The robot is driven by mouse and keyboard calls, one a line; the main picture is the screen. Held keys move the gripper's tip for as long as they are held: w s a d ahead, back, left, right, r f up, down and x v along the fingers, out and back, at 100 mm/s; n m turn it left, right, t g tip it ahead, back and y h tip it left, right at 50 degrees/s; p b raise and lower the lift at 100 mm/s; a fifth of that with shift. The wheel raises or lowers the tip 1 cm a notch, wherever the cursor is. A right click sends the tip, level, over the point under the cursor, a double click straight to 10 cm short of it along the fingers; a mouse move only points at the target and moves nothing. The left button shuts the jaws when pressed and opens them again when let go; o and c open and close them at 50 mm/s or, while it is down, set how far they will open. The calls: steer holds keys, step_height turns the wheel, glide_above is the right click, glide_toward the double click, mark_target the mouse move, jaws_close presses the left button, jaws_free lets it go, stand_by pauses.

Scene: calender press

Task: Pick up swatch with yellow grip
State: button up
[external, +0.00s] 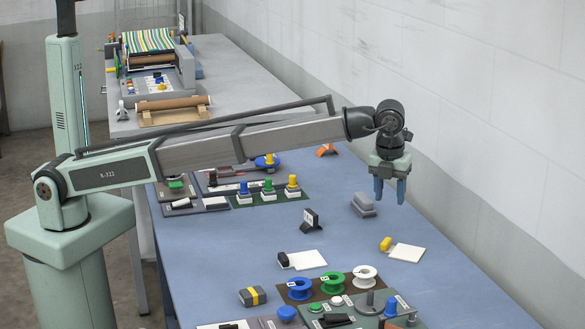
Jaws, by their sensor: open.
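The swatch with the yellow grip (386,244) lies flat on the blue table at the right. Its yellow grip is at the left end of a white sheet (407,253). My gripper (390,192) hangs above and beyond the swatch in the picture, pointing down. Its two blue fingers are apart with nothing between them. A second white swatch (309,259) with a black grip (283,260) lies to the left of the yellow one.
A grey stacked block (363,204) stands left of my fingers. A small dark card stand (310,220) is farther left. Blue, green and white spools (333,281) and a control panel (350,312) fill the front. The blue table (465,290) is clear at the right.

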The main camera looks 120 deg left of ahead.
glide_above(386, 241)
steer(key=d, duration=0.1)
steer(key=f, duration=0.8)
steer(key=shift+w+f, duration=0.25)
steer(key=shift+w, duration=0.1)
steer(key=shift+s+a+f, duration=0.1)
steer(key=shift+a+f, duration=0.05)
steer(key=shift+f, duration=0.7)
steer(key=shift+s+a+f, duration=0.15)
steer(key=shift+a+f, duration=0.05)
steer(key=shift+f, duration=0.7)
steer(key=shift+s+a+f, duration=0.1)
steer(key=shift+a+f, duration=0.05)
steer(key=shift+f, duration=0.7)
steer(key=shift+c, duration=0.2)
jaws_close()
